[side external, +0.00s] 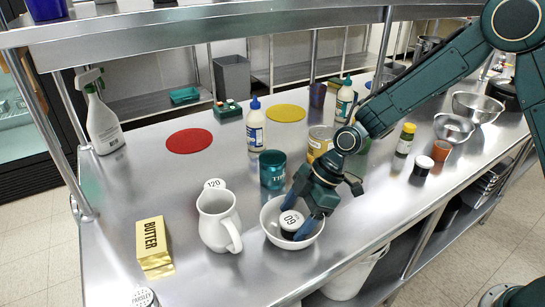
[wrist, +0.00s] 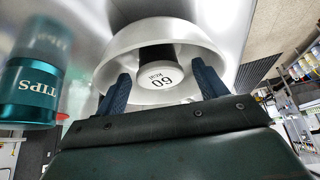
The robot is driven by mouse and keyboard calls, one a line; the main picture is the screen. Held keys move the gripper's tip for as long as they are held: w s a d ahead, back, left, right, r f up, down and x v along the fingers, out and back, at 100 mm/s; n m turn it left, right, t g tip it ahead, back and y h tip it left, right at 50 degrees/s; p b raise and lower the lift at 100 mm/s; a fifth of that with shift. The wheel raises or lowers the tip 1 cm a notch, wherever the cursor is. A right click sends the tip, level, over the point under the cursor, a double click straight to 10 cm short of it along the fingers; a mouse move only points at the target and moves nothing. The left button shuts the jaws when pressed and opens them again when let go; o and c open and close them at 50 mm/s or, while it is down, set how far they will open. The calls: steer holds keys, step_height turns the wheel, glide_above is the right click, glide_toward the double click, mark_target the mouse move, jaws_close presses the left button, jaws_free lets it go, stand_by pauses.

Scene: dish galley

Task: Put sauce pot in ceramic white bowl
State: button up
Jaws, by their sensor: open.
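The ceramic white bowl (side external: 270,236) stands on the steel counter near its front edge, right of the white pitcher. A small dark pot with a white, number-marked lid (side external: 290,220), which I take as the sauce pot, is inside the bowl. In the wrist view, the pot's lid (wrist: 158,80) faces me, within the bowl's rim (wrist: 108,62). My gripper (side external: 303,208) points down into the bowl. Its blue fingers (wrist: 162,88) are spread on either side of the pot, with gaps visible in the wrist view. The pot's base is hidden.
A teal TIPS tin (side external: 272,170) stands close behind the bowl. A white pitcher (side external: 216,222) is just left, and a butter box (side external: 153,247) further left. A similar dark jar with a white lid (side external: 423,164) stands to the right.

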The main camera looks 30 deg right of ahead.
steer(key=shift+r, duration=0.15)
steer(key=v, duration=1.2)
steer(key=shift+r, duration=0.1)
stand_by(0.4)
steer(key=s+d+r+m+t+h, duration=0.1)
steer(key=s+d+r+m+h, duration=0.1)
steer(key=s, duration=0.5)
steer(key=s+d+r+m+t+h, duration=0.1)
steer(key=s+d+r+m+h, duration=0.1)
steer(key=s+d+r+m, duration=0.3)
steer(key=s+d+r+m+t+h, duration=0.1)
steer(key=s+d+r+m+t, duration=0.1)
steer(key=s+d+m, duration=0.5)
steer(key=s+r+m, duration=0.1)
steer(key=s, duration=0.3)
steer(key=shift+r+h, duration=0.2)
steer(key=shift+h, duration=0.2)
